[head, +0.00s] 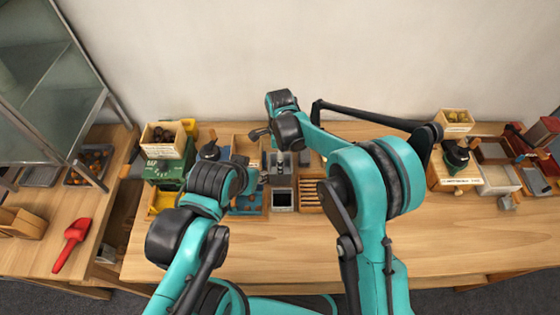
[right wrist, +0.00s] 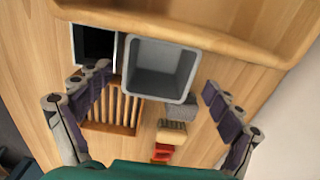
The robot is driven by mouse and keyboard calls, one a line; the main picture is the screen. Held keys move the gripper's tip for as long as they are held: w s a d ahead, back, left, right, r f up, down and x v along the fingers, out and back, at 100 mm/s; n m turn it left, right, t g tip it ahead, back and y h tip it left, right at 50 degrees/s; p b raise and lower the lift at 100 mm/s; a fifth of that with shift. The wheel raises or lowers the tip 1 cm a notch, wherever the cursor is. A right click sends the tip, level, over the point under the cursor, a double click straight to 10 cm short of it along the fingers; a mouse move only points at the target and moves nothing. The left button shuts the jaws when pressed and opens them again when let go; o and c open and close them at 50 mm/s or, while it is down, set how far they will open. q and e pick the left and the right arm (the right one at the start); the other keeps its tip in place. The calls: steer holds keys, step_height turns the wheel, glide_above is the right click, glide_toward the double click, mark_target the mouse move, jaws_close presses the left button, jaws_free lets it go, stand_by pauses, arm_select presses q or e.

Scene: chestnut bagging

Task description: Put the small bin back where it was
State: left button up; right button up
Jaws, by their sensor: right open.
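The small grey bin (right wrist: 160,72) is square and looks empty. In the right wrist view it sits between the spread fingers of my right gripper (right wrist: 160,108), beside a black-lined bin (right wrist: 97,42). Gaps show between the bin's walls and both fingers. In the head view my right gripper (head: 284,160) hangs over the middle of the table and mostly hides the small bin. The black-lined bin also shows there (head: 282,200). My left arm's end (head: 238,176) is left of the bins. Its fingers are not clear.
A slatted wooden rack (right wrist: 114,108) lies close to both bins. Small grey and red items (right wrist: 172,130) lie nearby. The front of the table (head: 290,245) is clear. Boxes crowd both sides.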

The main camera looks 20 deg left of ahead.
step_height(320, 180, up, 9)
steer(key=p, duration=0.1)
steer(key=shift+d, duration=0.1)
steer(key=s+d+r+n+t+y, duration=0.1)
steer(key=s+d+r+n+t, duration=0.15)
steer(key=d+r, duration=0.45)
steer(key=s+d+r+n+t, duration=0.1)
steer(key=s+d+r+n, duration=0.2)
steer(key=d, duration=0.8)
steer(key=s+d+f+n+t+h, duration=0.1)
steer(key=s+d+f+n+t, duration=0.1)
steer(key=s+d+n, duration=0.7)
steer(key=s+d+t, duration=0.1)
steer(key=s+d, duration=0.1)
steer(key=d, duration=0.4)
steer(key=shift+s+t, duration=0.25)
steer(key=shift+t, duration=0.1)
steer(key=shift+a+f, duration=0.1)
steer(key=shift+f, duration=0.1)
step_height(320, 180, down, 11)
steer(key=b, duration=1)
steer(key=shift+r+b, duration=0.2)
steer(key=shift+b, duration=0.1)
